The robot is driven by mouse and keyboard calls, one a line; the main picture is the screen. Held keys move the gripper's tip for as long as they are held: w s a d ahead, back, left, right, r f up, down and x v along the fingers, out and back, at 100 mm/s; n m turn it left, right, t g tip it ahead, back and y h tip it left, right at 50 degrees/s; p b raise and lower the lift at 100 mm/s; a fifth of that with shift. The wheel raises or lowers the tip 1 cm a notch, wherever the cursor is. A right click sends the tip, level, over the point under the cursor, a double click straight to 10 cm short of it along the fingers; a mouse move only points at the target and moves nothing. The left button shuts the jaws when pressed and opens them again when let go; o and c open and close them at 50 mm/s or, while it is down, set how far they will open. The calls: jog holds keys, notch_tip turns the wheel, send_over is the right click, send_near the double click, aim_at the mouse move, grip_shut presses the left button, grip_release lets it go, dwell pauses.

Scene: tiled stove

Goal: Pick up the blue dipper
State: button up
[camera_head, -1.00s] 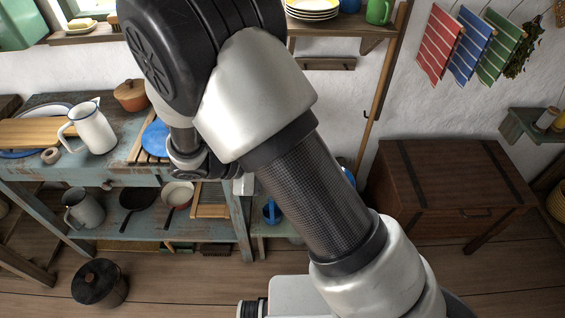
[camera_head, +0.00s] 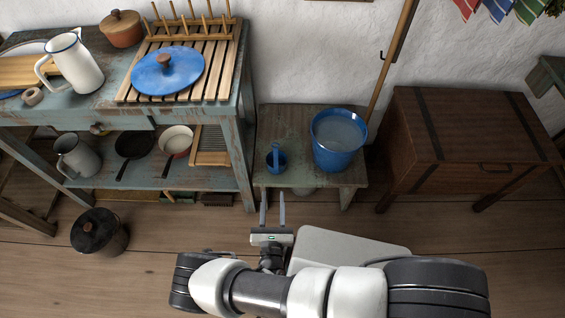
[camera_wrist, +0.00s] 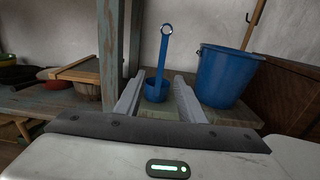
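The blue dipper (camera_head: 276,159) stands upright on a low greenish bench (camera_head: 290,122), left of a blue bucket. In the wrist view the dipper (camera_wrist: 158,88) shows a round cup and a tall handle with a ring at its top. My gripper (camera_head: 273,196) is in front of the bench, a little short of the dipper, with its fingers pointing towards it. The two fingers (camera_wrist: 154,90) are apart with nothing held. In the wrist view the dipper appears between the fingertips, farther off.
The blue bucket (camera_head: 338,140) stands close to the dipper's right. A blue-grey table leg (camera_head: 238,165) rises to the left. A wooden chest (camera_head: 455,140) is at the right. A dark lidded pot (camera_head: 99,232) sits on the floor at left.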

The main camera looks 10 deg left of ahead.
jog(key=b, duration=0.2)
send_near(276, 158)
jog(key=x, duration=0.4)
jog(key=shift+w+a, duration=0.15)
jog(key=shift+a, duration=0.2)
jog(key=shift+d+b+x, duration=0.15)
jog(key=shift+b+x, duration=0.1)
jog(key=shift+x, duration=1.25)
jog(key=shift+d+b+x, duration=0.1)
jog(key=shift+b+x, duration=0.15)
jog(key=shift+x, duration=1.3)
jog(key=shift+r, duration=0.15)
grip_shut()
